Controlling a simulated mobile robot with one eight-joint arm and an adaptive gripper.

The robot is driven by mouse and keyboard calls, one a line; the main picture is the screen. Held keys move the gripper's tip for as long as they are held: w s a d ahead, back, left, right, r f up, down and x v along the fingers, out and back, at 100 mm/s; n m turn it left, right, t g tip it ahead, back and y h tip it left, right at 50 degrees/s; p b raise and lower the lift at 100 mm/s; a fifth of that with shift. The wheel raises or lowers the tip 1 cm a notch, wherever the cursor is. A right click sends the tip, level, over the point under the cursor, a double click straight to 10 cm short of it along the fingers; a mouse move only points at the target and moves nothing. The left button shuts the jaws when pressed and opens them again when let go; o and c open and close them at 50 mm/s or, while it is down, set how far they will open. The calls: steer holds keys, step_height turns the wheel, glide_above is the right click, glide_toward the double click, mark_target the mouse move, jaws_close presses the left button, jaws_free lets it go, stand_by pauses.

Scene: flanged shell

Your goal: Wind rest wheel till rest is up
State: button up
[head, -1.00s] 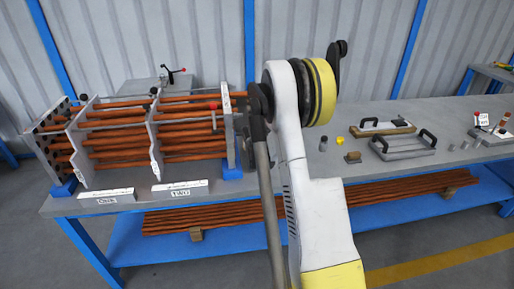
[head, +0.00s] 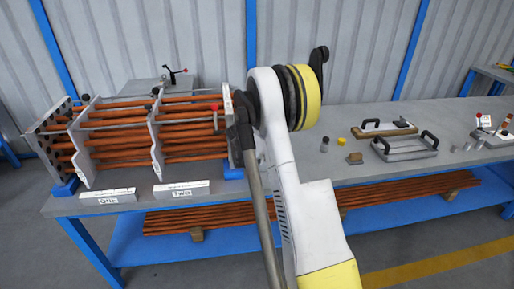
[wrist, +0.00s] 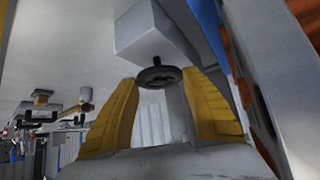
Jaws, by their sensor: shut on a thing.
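A small dark rest wheel (wrist: 152,78) with a short stem shows in the wrist view, under a pale grey block (wrist: 150,35). My gripper (wrist: 163,84) has its two yellow finger pads on either side of the wheel and is shut on it. The pads cover part of the wheel's rim. In the head view my arm hides the wheel and my gripper. The flanged shell (head: 157,140) stands at the left of the bench, with orange tubes running through its grey plates. I cannot tell which part is the rest or how high it is.
Labels ONE (head: 107,197) and TWO (head: 181,189) stand before the shell on the grey bench (head: 340,176). Spare tubes (head: 400,191) lie on the blue lower shelf.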

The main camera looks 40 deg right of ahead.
steer(key=o, duration=1.2)
steer(key=shift+d+f, duration=0.1)
steer(key=shift+n, duration=0.3)
